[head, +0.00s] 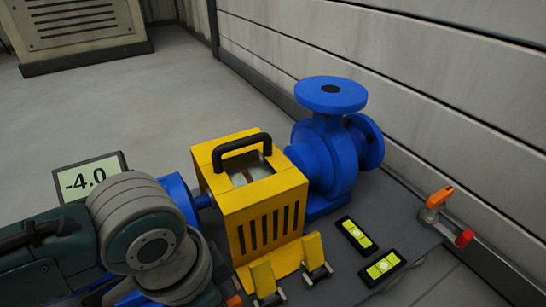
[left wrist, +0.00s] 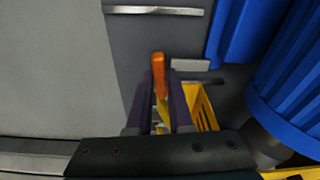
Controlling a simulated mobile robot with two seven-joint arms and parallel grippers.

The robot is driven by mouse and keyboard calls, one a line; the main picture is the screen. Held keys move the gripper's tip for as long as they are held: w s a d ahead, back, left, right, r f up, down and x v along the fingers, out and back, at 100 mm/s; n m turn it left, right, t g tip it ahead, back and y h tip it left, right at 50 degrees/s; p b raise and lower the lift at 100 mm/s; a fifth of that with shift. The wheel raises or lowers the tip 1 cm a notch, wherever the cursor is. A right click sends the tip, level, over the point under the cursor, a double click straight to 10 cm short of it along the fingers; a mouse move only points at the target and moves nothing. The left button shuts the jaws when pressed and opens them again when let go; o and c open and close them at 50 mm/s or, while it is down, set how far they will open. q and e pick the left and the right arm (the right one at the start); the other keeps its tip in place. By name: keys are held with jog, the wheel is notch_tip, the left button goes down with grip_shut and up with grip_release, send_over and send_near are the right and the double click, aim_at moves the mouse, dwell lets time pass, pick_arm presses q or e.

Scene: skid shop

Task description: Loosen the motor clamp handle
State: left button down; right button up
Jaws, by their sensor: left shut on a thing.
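The orange clamp handle (left wrist: 159,66) stands between the two purple fingers of my left gripper (left wrist: 161,88) in the left wrist view. The fingers are shut on it, and its tip sticks out past them. The blue ribbed motor (left wrist: 290,80) is to the right of the gripper in that view. In the head view most of the motor (head: 176,193) is hidden behind my left arm. My left gripper's fingers are also hidden there. My right gripper is in neither view.
A yellow slotted guard (head: 272,215) with a black handle stands between motor and blue pump (head: 327,155). Two green levels (head: 382,266) lie on the grey skid plate. An orange lever with a red end (head: 437,198) is at its right edge. A display (head: 88,177) reads -4.0.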

pick_arm(q)
jog(key=shift+s+n+p, duration=0.1)
jog(key=shift+n+p, duration=0.3)
jog(key=shift+n, duration=0.2)
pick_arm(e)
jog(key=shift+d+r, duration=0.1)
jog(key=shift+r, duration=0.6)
pick_arm(q)
jog(key=shift+f, duration=0.1)
